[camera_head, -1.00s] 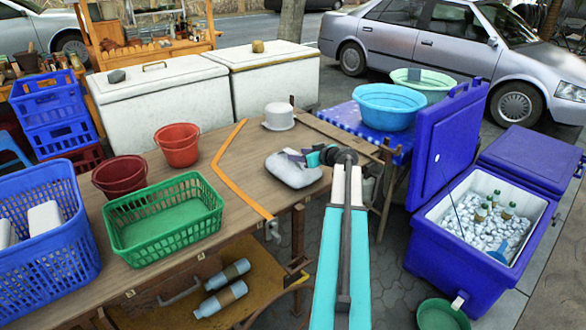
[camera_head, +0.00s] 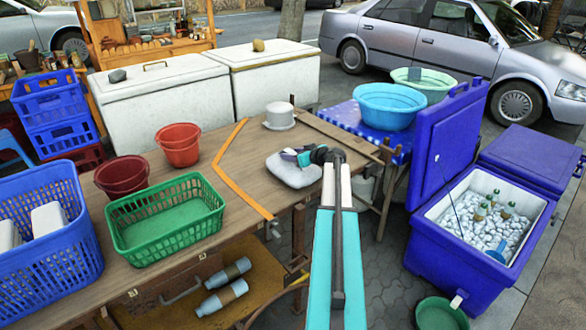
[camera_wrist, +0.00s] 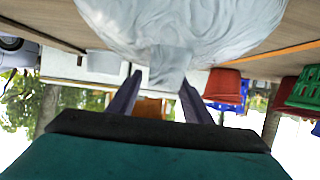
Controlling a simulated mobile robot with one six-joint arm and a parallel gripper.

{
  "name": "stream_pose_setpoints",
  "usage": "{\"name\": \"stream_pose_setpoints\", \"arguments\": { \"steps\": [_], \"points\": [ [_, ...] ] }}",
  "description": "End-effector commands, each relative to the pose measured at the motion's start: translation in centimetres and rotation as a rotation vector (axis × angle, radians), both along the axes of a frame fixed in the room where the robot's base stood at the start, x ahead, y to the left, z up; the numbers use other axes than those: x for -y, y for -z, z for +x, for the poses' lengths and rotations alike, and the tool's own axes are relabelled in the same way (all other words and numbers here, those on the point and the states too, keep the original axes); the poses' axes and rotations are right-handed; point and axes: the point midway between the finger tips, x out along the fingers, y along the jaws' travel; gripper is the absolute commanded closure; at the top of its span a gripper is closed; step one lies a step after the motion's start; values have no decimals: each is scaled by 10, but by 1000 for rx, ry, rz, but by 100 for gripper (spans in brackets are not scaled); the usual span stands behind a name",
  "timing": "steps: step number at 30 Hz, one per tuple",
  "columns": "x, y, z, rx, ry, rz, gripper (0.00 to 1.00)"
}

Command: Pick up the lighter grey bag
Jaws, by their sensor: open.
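The light grey bag (camera_head: 290,175) lies on the wooden table near its right end. In the wrist view the bag (camera_wrist: 165,25) fills the top, and a narrow end of it hangs between my two fingers. My gripper (camera_head: 290,157) is right at the bag, its fingers over the bag's upper part in the head view. In the wrist view my gripper (camera_wrist: 158,88) is open, with one finger on each side of the narrow end. I cannot tell whether either finger touches it. Part of the bag is hidden by the gripper.
A white bowl-like item (camera_head: 279,117) stands behind the bag. An orange strip (camera_head: 228,180), red buckets (camera_head: 178,146) and a green basket (camera_head: 167,218) are to the left. A blue cooler (camera_head: 447,262) stands open at the right. The table between bag and strip is clear.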

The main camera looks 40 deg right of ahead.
Motion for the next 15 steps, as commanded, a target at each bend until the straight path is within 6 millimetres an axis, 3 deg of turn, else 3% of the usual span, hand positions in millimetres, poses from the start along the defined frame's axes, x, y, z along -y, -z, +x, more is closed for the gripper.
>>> {"name": "stream_pose_setpoints", "arguments": {
  "steps": [6,15],
  "points": [
    [0,0,0,0,0,0,55],
    [0,0,0,0,-1,0,100]
  ]
}}
